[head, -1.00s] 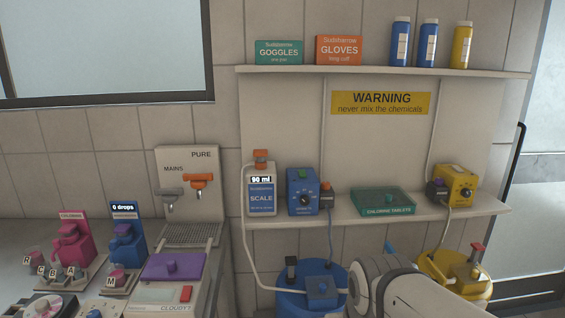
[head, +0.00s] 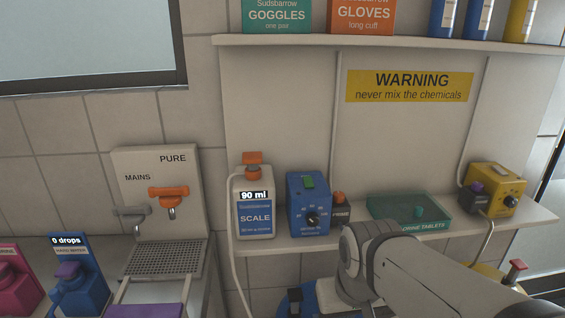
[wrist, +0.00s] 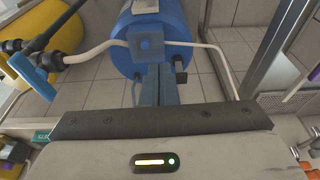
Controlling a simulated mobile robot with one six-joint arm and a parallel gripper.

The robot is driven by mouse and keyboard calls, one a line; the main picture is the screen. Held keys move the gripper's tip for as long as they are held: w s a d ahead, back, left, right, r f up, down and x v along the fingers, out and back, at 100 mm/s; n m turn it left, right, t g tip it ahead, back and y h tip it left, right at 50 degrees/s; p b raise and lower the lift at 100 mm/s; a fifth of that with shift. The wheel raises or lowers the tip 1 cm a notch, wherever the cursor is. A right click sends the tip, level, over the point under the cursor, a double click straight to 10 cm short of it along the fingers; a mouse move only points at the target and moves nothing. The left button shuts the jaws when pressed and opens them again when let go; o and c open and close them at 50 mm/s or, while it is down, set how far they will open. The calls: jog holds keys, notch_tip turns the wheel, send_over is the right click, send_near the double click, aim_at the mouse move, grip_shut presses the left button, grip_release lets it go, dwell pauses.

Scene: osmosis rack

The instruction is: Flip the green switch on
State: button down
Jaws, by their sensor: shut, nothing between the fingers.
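My gripper is hidden there. In the wrist view my gripper (wrist: 158,72) is shut and empty, with its two dark fingers side by side, pointing toward a blue drum (wrist: 125,40). The switch cannot be made out in the wrist view.
A white scale bottle (head: 256,210) with an orange cap stands left of the blue box. A dark orange-topped connector (head: 340,207), a chlorine tablets box (head: 408,213) and a yellow box (head: 492,190) are to the right. The upper shelf (head: 400,45) overhangs; hoses run down the wall.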

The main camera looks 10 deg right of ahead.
jog(key=shift+s+d, duration=0.1)
jog(key=w+r+p, duration=0.2)
jog(key=w+r, duration=0.5)
jog(key=w, duration=0.4)
jog(key=w+r+t+p, duration=0.1)
jog(key=w+r+p, duration=0.2)
jog(key=w+r, duration=0.5)
jog(key=w+r+p, duration=0.2)
jog(key=w+r, duration=0.5)
jog(key=w, duration=0.7)
jog(key=shift+w+d+r, duration=0.15)
jog(key=shift+w+r, duration=0.05)
jog(key=shift+w, duration=0.05)
jog(key=shift+f, duration=0.1)
jog(key=p, duration=0.3)
send_near(307, 178)
jog(key=x, duration=0.5)
jog(key=shift+w+f, duration=0.1)
jog(key=shift+w, duration=0.1)
jog(key=shift+w+f, duration=0.1)
jog(key=shift+f, duration=0.65)
